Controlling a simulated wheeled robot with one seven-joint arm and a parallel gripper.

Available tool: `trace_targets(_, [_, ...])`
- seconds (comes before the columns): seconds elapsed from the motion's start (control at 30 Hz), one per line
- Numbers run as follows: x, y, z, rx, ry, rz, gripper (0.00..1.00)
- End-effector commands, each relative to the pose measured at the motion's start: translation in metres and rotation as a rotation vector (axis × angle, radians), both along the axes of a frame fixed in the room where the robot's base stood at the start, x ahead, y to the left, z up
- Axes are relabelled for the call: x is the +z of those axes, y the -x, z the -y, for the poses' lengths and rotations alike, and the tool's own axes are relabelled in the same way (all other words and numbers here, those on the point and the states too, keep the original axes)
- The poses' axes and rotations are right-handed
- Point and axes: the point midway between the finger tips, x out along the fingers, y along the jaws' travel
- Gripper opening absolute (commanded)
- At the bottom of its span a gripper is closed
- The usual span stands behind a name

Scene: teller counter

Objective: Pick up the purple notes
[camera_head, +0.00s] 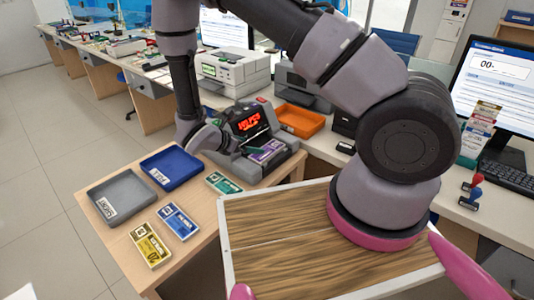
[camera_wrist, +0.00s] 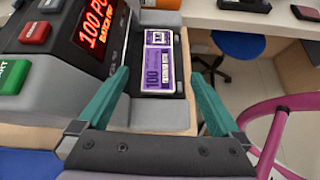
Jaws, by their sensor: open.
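The purple notes (camera_wrist: 158,62) are a banded bundle marked 100, lying flat in the tray of a grey note counter (camera_wrist: 60,65) with a red lit display. In the wrist view the bundle lies between and beyond the teal fingers of my gripper (camera_wrist: 160,78), which are spread apart with nothing held. In the head view the notes (camera_head: 267,151) lie in front of the counter's display (camera_head: 254,120), with my gripper (camera_head: 243,148) reaching in from the left, close to them. Whether a finger touches the notes or the tray, I cannot tell.
On the wooden table stand a grey tray (camera_head: 119,212), a blue tray (camera_head: 189,163) and yellow (camera_head: 150,245), blue (camera_head: 179,222) and green (camera_head: 222,184) note bundles. An orange tray (camera_head: 300,119) and a printer (camera_head: 232,70) stand behind. A raised grey counter part borders the notes.

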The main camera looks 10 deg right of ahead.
Motion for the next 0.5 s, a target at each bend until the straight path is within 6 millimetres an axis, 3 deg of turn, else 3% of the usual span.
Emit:
trace_targets(0.13, [-0.017,-0.002,0.003,0.044,0.028,-0.018,1.00])
trace_targets(0.3, [-0.032,-0.016,0.021,0.045,0.028,-0.018,1.00])
trace_targets(0.5, [-0.042,-0.025,0.033,0.045,0.026,-0.017,1.00])
